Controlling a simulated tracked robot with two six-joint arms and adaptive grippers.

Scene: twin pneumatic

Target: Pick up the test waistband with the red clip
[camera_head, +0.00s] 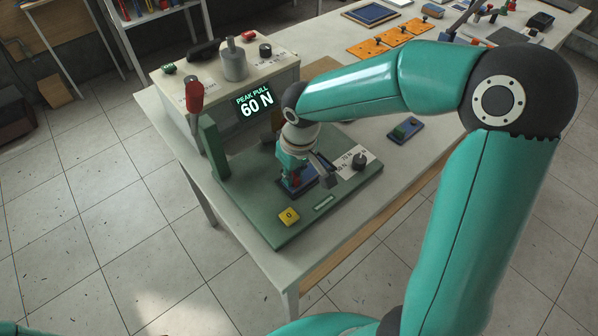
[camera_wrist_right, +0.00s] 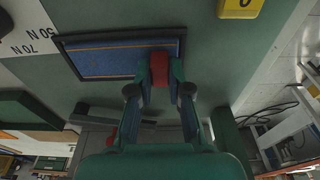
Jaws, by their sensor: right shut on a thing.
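The test waistband (camera_wrist_right: 100,60) is a blue strip with a thin yellowish line, lying in a dark-edged rectangular holder on the green base plate in the right wrist view. The red clip (camera_wrist_right: 159,66) is at the right end of the strip. My right gripper (camera_wrist_right: 160,80) is shut on the red clip, with one finger on each side. In the head view my right gripper (camera_head: 293,182) points down at the green plate and hides most of the clip and the band. I cannot tell whether the band is lifted. My left gripper is out of view.
The green base plate (camera_head: 255,212) carries a yellow 0 block (camera_head: 289,216), a dark knob (camera_head: 359,161) and a green post (camera_head: 214,148). Behind stands a tester whose display (camera_head: 254,103) reads PEAK PULL 60 N. A blue pad (camera_head: 405,131) lies to the right.

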